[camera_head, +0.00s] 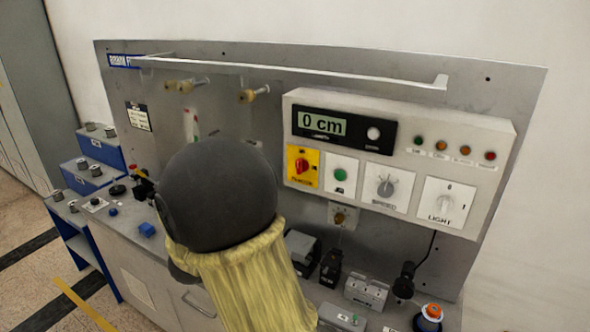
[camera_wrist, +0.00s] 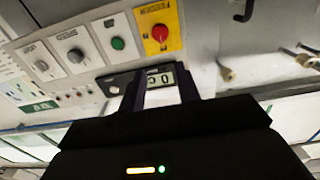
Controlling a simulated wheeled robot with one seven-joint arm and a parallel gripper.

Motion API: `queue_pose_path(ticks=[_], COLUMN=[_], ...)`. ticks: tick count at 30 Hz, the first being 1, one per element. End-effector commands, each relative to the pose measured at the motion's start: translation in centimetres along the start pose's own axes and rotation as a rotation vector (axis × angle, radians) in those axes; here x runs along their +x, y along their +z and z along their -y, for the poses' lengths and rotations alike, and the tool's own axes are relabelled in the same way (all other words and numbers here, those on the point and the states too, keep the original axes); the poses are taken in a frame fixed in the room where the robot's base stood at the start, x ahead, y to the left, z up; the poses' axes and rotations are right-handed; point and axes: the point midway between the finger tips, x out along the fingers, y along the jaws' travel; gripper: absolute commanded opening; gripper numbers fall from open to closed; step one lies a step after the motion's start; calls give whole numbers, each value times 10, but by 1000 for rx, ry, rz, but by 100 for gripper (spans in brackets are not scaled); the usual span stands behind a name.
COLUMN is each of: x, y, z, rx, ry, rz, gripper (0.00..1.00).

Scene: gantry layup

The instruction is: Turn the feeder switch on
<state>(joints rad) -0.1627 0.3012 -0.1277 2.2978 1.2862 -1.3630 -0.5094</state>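The feeder switch is most likely the red rotary knob (camera_head: 302,166) on a yellow plate, at the left of the white control box; its small label is hard to read. In the wrist view the picture is turned over, and the red knob (camera_wrist: 160,33) shows at the top, beyond the fingertips. My gripper (camera_wrist: 160,84) is open and empty, its two dark fingers apart with the display between them in the picture. It is apart from the knob. In the head view my dark arm link hides the gripper.
The control box also carries a display (camera_head: 325,123) reading 0 cm, a green button (camera_head: 340,175), a speed dial (camera_head: 386,188) and a light switch (camera_head: 444,202). A white rail (camera_head: 300,68) and pegs (camera_head: 254,95) stick out from the panel. Several small devices crowd the bench below.

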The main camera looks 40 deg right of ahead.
Motion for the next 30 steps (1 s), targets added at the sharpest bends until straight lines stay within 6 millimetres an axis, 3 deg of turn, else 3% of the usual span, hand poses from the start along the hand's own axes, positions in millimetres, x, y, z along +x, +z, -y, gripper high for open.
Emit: queue_pose_path(ticks=[5, 11, 30], x=[2, 19, 130], y=[0, -1, -2], z=[0, 0, 0], rx=[1, 0, 0], ry=[-1, 1, 1], rz=[1, 1, 2], gripper=[33, 33, 33])
